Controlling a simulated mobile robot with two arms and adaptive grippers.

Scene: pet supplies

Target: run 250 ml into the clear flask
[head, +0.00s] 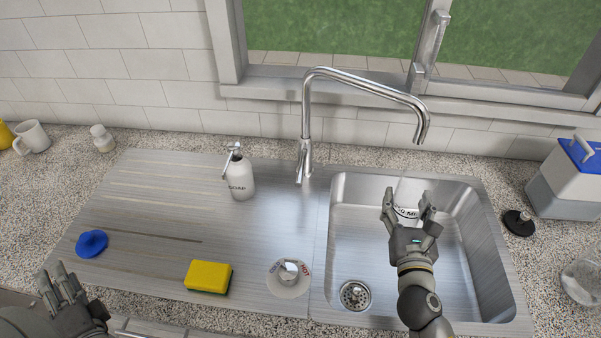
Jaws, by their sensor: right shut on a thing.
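My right gripper (408,200) is shut on a small pale vessel (407,212) with dark lettering. It holds the vessel over the sink basin (350,215), below and slightly left of the spout end. The fingers hide much of the vessel, so I cannot tell whether it is the clear flask or how full it is. The tall metal tap (308,120) arches over the sink; I see no clear stream of water. A round knob (288,270) with a marked dial sits left of the sink. My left gripper (57,275) is open and empty at the lower left.
A soap dispenser (241,183), yellow sponge (208,277) and blue object (92,243) are on the drainboard. Mug (34,138) and white bottle (102,138) stand at left. Black stopper (519,222), blue-lidded container (568,185) and clear glass vessel (584,278) are at right.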

